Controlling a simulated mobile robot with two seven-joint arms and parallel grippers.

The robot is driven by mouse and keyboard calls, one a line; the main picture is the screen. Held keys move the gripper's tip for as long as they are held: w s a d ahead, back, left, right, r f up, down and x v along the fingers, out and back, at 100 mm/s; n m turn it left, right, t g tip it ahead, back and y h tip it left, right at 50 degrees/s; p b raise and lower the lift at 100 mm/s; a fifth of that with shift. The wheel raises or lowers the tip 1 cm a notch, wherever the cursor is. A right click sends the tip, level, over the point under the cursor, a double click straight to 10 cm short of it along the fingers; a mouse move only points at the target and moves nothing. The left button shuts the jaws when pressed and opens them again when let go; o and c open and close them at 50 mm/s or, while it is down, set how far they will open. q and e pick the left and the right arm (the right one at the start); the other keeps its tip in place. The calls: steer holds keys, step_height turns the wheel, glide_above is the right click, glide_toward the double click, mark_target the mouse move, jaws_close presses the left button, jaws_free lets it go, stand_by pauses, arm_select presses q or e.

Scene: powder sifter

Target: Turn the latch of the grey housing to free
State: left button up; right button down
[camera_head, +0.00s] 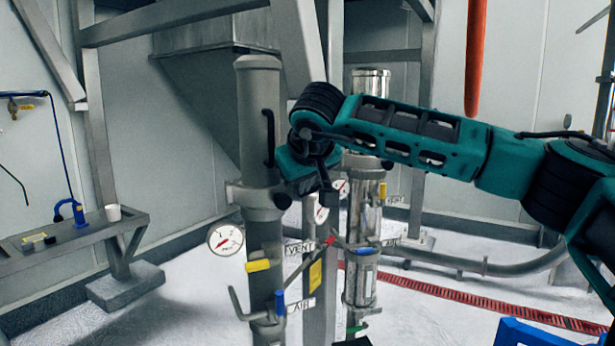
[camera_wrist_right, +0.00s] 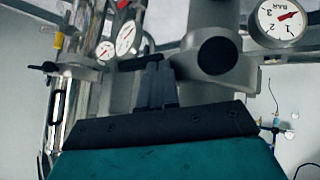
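The grey housing (camera_head: 258,120) is an upright matt cylinder left of centre in the head view, with a black handle on its side and a collar lower down. A dark round knob (camera_head: 283,201) sits at the collar's right side. In the wrist view, a dark round end (camera_wrist_right: 215,55) faces the camera, beside a short black bar (camera_wrist_right: 168,63); I cannot tell for sure which is the latch. My right gripper (camera_head: 326,198) is just right of the collar. Its fingers (camera_wrist_right: 157,82) look shut together, close to the bar, with no thing visibly held. My left gripper is out of view.
A polished housing (camera_head: 362,280) stands to the right, with gauges and valves nearby. A pressure gauge (camera_head: 226,239) and yellow valve handle (camera_head: 258,265) are on the grey pipe. A bench (camera_head: 75,240) is at left; a blue crate (camera_head: 540,335) is at lower right.

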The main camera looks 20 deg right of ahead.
steer(key=shift+a+f, duration=0.1)
steer(key=shift+f, duration=0.05)
steer(key=shift+a+f+n+h+p, duration=0.25)
steer(key=shift+n+h+p, duration=0.1)
steer(key=shift+h, duration=0.15)
steer(key=shift+d+r, duration=0.1)
steer(key=shift+d, duration=0.1)
stand_by(0.3)
